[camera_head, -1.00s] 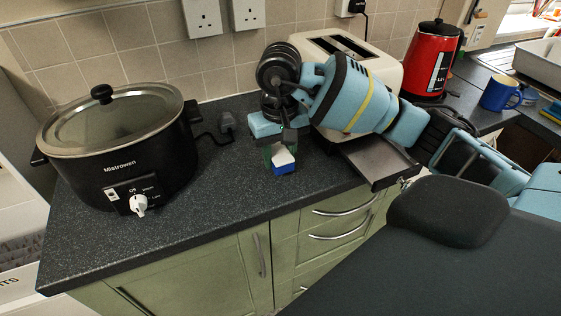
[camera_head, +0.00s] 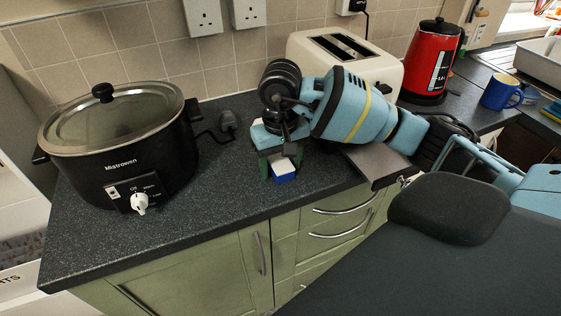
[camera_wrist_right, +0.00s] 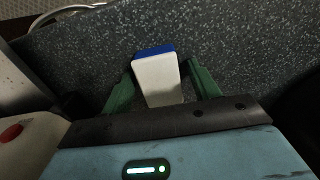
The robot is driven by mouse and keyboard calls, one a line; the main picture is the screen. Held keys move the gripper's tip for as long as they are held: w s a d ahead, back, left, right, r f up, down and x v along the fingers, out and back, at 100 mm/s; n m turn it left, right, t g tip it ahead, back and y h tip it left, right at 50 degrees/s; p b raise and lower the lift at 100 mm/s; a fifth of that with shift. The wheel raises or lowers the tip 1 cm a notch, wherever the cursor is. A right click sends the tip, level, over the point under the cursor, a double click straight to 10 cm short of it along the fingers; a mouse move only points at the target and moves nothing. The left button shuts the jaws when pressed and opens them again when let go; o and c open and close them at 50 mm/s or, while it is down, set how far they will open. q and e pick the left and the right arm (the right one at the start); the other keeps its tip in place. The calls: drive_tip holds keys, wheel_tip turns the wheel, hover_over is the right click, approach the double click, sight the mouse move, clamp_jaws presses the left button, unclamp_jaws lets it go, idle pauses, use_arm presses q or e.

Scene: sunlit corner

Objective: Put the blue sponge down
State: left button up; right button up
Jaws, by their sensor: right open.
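The blue sponge (camera_head: 286,178) has a white side and a blue side. It is near the front edge of the dark counter, between the fingers of my right gripper (camera_head: 281,168). In the right wrist view the sponge (camera_wrist_right: 157,80) shows its white face towards me, with the blue part at the far end. The green fingers of the right gripper (camera_wrist_right: 160,84) are spread on either side of it, open. The sponge seems to rest on the counter, but its contact there is hard to see. My left gripper is not in view.
A black slow cooker (camera_head: 125,150) stands to the left on the counter (camera_head: 200,210). A cream toaster (camera_head: 385,65) is behind my right arm, with a red kettle (camera_head: 430,60) and a blue mug (camera_head: 499,94) further right. The counter between cooker and gripper is clear.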

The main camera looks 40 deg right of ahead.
sight(281, 162)
drive_tip(key=shift+r, duration=0.1)
drive_tip(key=shift+r, duration=0.3)
wheel_tip(281, 162, up, 12)
drive_tip(key=p, duration=0.1)
drive_tip(key=shift+f, duration=0.25)
idle(0.3)
